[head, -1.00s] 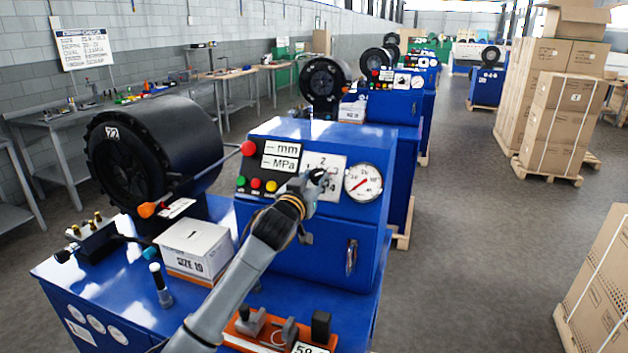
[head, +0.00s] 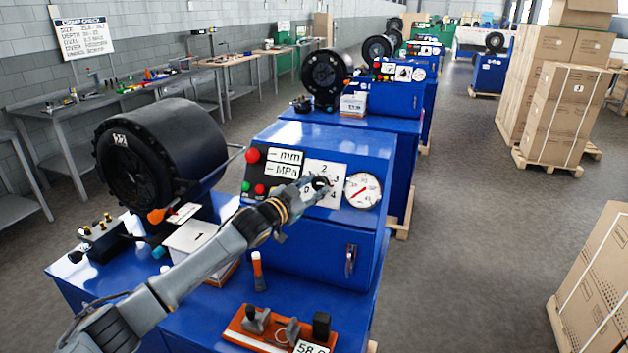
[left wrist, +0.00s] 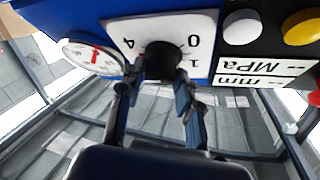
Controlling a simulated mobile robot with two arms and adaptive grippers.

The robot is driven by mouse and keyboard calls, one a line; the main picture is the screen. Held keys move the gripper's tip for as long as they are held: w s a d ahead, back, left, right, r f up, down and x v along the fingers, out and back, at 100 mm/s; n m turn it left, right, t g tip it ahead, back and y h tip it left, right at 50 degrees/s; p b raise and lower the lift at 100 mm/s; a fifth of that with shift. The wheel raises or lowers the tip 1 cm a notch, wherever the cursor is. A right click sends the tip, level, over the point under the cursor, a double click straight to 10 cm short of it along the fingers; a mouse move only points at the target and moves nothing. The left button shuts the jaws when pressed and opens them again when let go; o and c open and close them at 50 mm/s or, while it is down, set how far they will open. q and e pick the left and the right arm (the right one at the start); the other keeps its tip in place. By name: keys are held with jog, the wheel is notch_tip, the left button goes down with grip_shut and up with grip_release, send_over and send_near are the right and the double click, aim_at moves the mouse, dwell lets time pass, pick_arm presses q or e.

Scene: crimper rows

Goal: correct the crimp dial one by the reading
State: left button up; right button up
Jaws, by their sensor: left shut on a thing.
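The crimp dial is a black knob (left wrist: 160,62) on a white plate (head: 325,170) marked with numbers, on the front of the blue control box (head: 330,140). My left gripper (head: 318,184) is shut on the knob and hides much of it in the head view. In the left wrist view, upside down, the fingers (left wrist: 158,90) close on both sides of it, with 0, 1 and 4 legible around it. The mm and MPa displays (head: 283,162) show only dashes. A round gauge (head: 362,190) with a red needle sits right of the plate. My right gripper is not in view.
Red, green and yellow buttons (head: 259,188) sit left of the dial. A white box (head: 195,243), an orange-handled tool (head: 258,270) and an orange gauge block stand (head: 270,328) stand on the blue bench. A black crimper head (head: 160,150) is at left.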

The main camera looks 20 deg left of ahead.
pick_arm(q)
jog(key=shift+m, duration=0.3)
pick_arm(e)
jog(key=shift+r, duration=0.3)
pick_arm(q)
jog(key=o, duration=1.1)
jog(key=shift+o, duration=0.2)
jog(key=v, duration=1.2)
jog(key=shift+a, duration=0.15)
jog(key=shift+w, duration=0.1)
